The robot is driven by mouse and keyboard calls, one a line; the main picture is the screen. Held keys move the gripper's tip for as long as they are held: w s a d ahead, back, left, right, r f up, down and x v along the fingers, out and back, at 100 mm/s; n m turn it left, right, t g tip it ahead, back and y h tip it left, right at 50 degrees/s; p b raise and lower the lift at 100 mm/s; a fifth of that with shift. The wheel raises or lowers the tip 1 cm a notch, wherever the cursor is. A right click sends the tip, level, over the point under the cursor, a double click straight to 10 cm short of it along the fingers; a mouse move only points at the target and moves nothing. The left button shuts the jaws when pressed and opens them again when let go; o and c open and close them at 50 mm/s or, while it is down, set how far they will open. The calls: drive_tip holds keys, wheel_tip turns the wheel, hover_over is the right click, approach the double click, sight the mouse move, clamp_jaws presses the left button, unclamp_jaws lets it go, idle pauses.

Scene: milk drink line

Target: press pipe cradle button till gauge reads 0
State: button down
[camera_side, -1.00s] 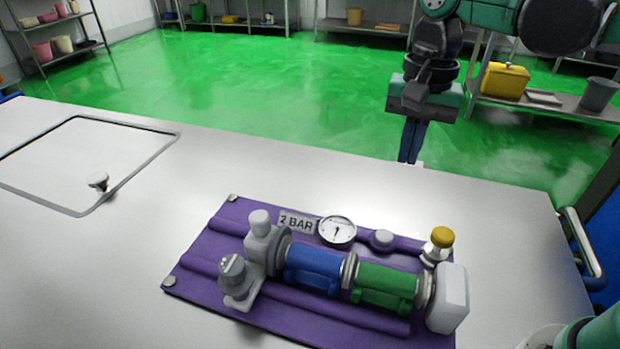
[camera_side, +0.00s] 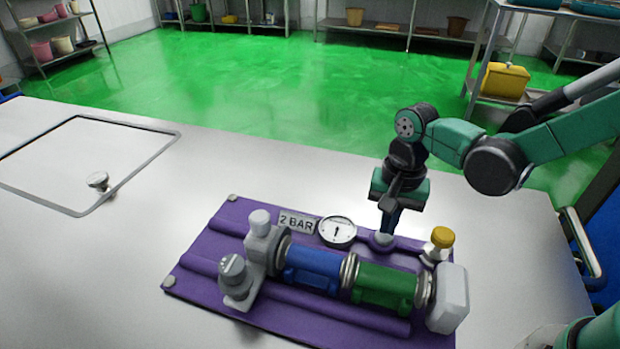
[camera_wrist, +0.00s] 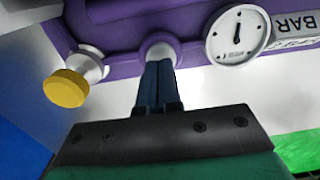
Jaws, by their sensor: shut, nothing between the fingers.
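The pipe cradle is a purple base (camera_side: 215,268) on the metal table, carrying a blue and a green pipe section. The round grey button (camera_side: 381,241) sits on its back edge, right of the gauge. The gauge (camera_side: 338,231) has a white dial and a dark needle; its reading is too small to tell. It also shows in the wrist view (camera_wrist: 237,34). My gripper (camera_side: 386,235) is shut and empty, pointing down with its tips at the button, seemingly touching it. In the wrist view the fingertips (camera_wrist: 158,66) cover part of the button (camera_wrist: 160,46).
A yellow-capped fitting (camera_side: 441,238) stands close to the right of my gripper. A "2 BAR" plate (camera_side: 297,222) is left of the gauge. A hatch with a knob (camera_side: 98,181) lies at the table's left. The table between them is clear.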

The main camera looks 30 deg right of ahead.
drive_tip(key=shift+f, duration=0.25)
drive_tip(key=shift+f, duration=0.95)
drive_tip(key=shift+d+r, duration=0.1)
drive_tip(key=shift+r, duration=4.3)
drive_tip(key=s+d+r+n+t, duration=0.3)
drive_tip(key=d+n+t, duration=0.3)
drive_tip(key=n, duration=0.3)
drive_tip(key=shift+r+t, duration=0.2)
drive_tip(key=shift+t, duration=0.4)
